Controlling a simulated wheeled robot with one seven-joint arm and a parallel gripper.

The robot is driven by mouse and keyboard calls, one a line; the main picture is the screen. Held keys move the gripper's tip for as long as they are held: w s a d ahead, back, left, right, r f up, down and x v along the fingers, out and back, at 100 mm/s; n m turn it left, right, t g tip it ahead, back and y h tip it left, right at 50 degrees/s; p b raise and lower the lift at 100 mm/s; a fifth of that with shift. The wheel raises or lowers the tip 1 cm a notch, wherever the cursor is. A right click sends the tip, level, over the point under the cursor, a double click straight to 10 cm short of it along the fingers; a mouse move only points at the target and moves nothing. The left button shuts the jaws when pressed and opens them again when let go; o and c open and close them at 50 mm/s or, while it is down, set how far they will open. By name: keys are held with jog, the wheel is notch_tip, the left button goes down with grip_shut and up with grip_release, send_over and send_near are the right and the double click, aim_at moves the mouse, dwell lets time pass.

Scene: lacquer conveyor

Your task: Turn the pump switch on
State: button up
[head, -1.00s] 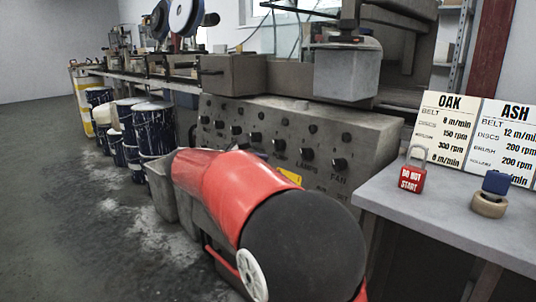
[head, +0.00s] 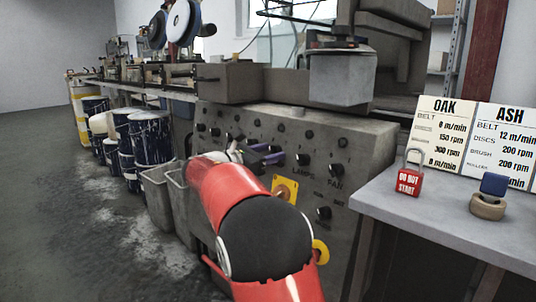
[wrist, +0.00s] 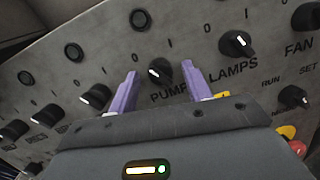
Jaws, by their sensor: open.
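The pump switch (wrist: 160,70) is a round black knob with a white pointer mark, above the word PUMP on the grey control panel (wrist: 185,35). In the wrist view its pointer slants toward the upper left. My gripper (wrist: 160,69) is open, with one purple finger on each side of the knob. I cannot tell whether either finger touches it. In the head view my gripper (head: 274,153) is at the panel front, left of the LAMPS label, and my arm hides part of the panel.
The lamps knob (wrist: 236,44) and fan knob (wrist: 307,18) are to the right of the pump switch. More knobs, including one (wrist: 96,96), are to the left. A bench with a red padlock (head: 409,180) stands at the right. Grey bins (head: 160,197) stand left of my arm.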

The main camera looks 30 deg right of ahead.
jog(key=c, duration=1)
jog(key=shift+o, duration=0.2)
jog(key=shift+m, duration=0.5)
jog(key=m+g, duration=0.1)
jog(key=m, duration=0.4)
jog(key=shift+w+y, duration=0.1)
jog(key=shift+y, duration=0.2)
jog(key=m+g, duration=0.1)
jog(key=m, duration=0.5)
jog(key=shift+r+m+y, duration=0.1)
jog(key=shift+m+y, duration=0.2)
jog(key=shift+y, duration=0.1)
jog(key=shift+m, duration=0.3)
jog(key=o, duration=1)
jog(key=shift+c, duration=0.2)
